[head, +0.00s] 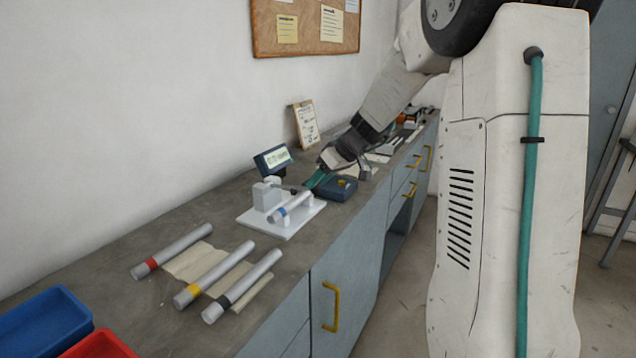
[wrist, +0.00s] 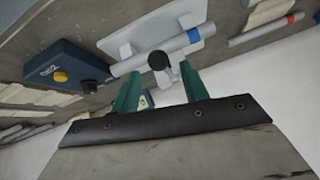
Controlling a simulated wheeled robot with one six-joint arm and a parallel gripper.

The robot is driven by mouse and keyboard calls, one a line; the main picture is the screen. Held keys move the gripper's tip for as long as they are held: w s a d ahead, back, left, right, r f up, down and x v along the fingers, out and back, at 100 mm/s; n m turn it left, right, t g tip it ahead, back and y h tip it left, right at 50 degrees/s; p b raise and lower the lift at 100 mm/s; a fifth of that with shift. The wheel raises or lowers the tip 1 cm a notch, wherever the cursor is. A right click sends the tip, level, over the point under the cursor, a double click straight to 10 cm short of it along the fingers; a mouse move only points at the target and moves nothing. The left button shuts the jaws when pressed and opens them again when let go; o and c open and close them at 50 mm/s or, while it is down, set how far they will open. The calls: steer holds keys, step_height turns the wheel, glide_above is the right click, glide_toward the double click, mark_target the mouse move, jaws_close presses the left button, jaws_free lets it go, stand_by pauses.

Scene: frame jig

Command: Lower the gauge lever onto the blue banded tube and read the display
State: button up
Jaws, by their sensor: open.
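The blue banded tube (head: 291,208) lies across supports on the white gauge base (head: 288,232), beside a white post. It also shows in the wrist view (wrist: 180,45), its blue band towards the right end. The lever's black ball knob (wrist: 158,60) appears in front of the tube in the wrist view, between my teal fingertips. My gripper (wrist: 160,70) is open around the knob's sides, with no clear contact visible. In the head view my gripper (head: 317,180) is just behind the fixture. The display (head: 273,159) is lit, but its digits are too small to read surely.
Tubes with red (head: 172,251), yellow (head: 215,275) and black (head: 242,286) bands lie on a pale cloth. A dark blue box (head: 338,190) with a yellow knob sits right of the gauge. Blue (head: 45,322) and red trays are at front left. A wall stands behind.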

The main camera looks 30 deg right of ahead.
steer(key=shift+r, duration=0.25)
steer(key=c, duration=0.4)
steer(key=r+n, duration=0.1)
steer(key=r, duration=0.2)
steer(key=r+n+h, duration=0.1)
steer(key=r, duration=0.3)
steer(key=s+a+r+n, duration=0.1)
steer(key=r, duration=0.3)
steer(key=shift+a+r+g, duration=0.1)
steer(key=shift+g, duration=0.2)
jaws_close()
steer(key=w+f, duration=0.1)
steer(key=f, duration=0.2)
steer(key=w+f, duration=0.1)
steer(key=f, duration=0.3)
steer(key=w+f, duration=0.1)
steer(key=f, duration=0.2)
steer(key=shift+a+f, duration=0.2)
steer(key=shift+a, duration=0.15)
steer(key=shift+s+d+f, duration=0.15)
steer(key=shift+s+f, duration=0.05)
steer(key=shift+f, duration=0.15)
